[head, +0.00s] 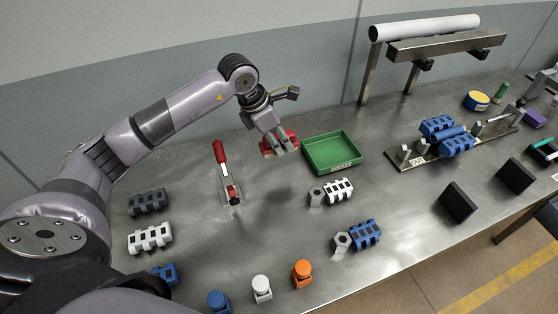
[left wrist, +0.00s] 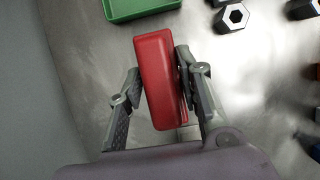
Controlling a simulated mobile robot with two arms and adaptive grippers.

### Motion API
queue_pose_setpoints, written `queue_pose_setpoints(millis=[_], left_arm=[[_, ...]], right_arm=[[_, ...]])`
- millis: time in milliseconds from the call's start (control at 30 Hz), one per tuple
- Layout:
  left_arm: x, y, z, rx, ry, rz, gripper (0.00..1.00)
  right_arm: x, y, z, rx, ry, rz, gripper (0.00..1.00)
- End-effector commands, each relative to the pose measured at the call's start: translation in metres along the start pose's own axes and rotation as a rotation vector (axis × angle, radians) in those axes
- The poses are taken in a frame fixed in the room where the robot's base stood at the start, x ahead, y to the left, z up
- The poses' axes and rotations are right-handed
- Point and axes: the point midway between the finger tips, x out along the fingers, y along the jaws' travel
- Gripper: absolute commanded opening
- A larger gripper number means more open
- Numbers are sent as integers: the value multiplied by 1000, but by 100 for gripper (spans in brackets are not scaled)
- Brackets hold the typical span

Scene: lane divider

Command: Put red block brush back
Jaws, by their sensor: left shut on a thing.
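My left gripper (head: 284,150) is shut on the red block brush (head: 268,147), held above the table just left of the green tray. In the left wrist view the brush (left wrist: 158,80) is a long red block between the two fingers (left wrist: 158,88). Its underside is hidden there. The green tray (head: 313,160) is labelled and looks empty in the head view. Its corner (left wrist: 140,9) shows at the top of the left wrist view, beyond the brush. My right gripper is not in view.
A red-handled clamp (head: 221,165) stands left of the brush. Blue, white and dark ribbed blocks, hex pieces and several capped pieces stand around the metal table (head: 290,235). A roll on a stand (head: 425,28) is at the back. The table's middle is mostly clear.

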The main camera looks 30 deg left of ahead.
Motion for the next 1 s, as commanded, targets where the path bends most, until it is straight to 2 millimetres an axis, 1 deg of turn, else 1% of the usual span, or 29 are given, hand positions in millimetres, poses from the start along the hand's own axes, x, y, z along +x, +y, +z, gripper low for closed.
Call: queue_pose_setpoints(millis=[33,100,200,467,633,700,1000], left_arm=[[11,-1,-6,-3,4,-5,7],[26,-1,-11,-3,3,-4,7],[41,-1,-18,-1,2,-2,7],[61,-1,-25,-1,1,-2,7],[83,-1,-34,-1,1,-2,7],[88,0,-36,-1,0,0,7],[91,0,-37,0,-1,1,7]], right_arm=[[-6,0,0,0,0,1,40],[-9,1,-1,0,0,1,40],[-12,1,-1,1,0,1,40],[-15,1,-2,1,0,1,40],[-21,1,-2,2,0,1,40],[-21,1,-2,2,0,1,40],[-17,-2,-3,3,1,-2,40]])
